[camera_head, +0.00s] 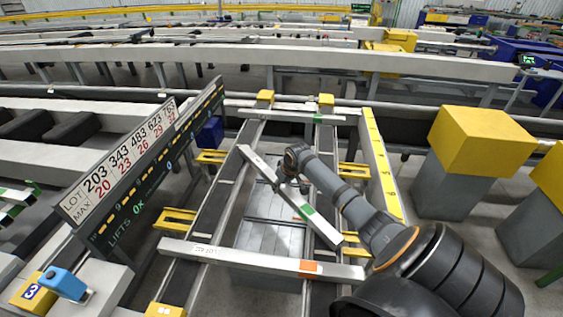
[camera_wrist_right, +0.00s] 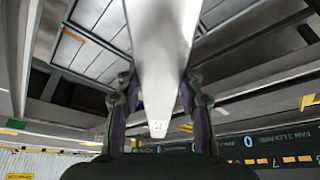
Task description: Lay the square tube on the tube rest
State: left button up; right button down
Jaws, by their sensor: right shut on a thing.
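A long pale grey square tube (camera_head: 325,230) with a green band lies diagonally in the head view, above the two dark rails. My right gripper (camera_head: 291,186) is shut on it near its middle. In the wrist view the tube (camera_wrist_right: 160,50) sits between the two dark fingers (camera_wrist_right: 160,110). A second square tube (camera_head: 225,256) with an orange band lies across the rails at the near end. A third pale tube (camera_head: 290,115) with a green band lies across the far end, by two yellow end blocks. I cannot tell which part is the tube rest. My left gripper is out of view.
A lot sign (camera_head: 130,160) leans along the left side. A yellow numbered strip (camera_head: 382,165) runs along the right. Grey posts with yellow tops (camera_head: 482,140) stand further right. A blue-and-yellow block (camera_head: 66,285) is at the near left. Grey panels (camera_head: 270,235) lie between the rails.

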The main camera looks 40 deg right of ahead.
jog(key=shift+r, duration=0.1)
jog(key=shift+w+d+r, duration=0.1)
jog(key=shift+r, duration=0.4)
notch_tip(320, 180, up, 2)
jog(key=shift+r+b, duration=0.2)
jog(key=shift+b, duration=0.1)
jog(key=s+a+r+p, duration=0.4)
jog(key=s+a+r, duration=0.5)
jog(key=s, duration=0.2)
jog(key=shift+r, duration=0.25)
jog(key=shift+w, duration=0.1)
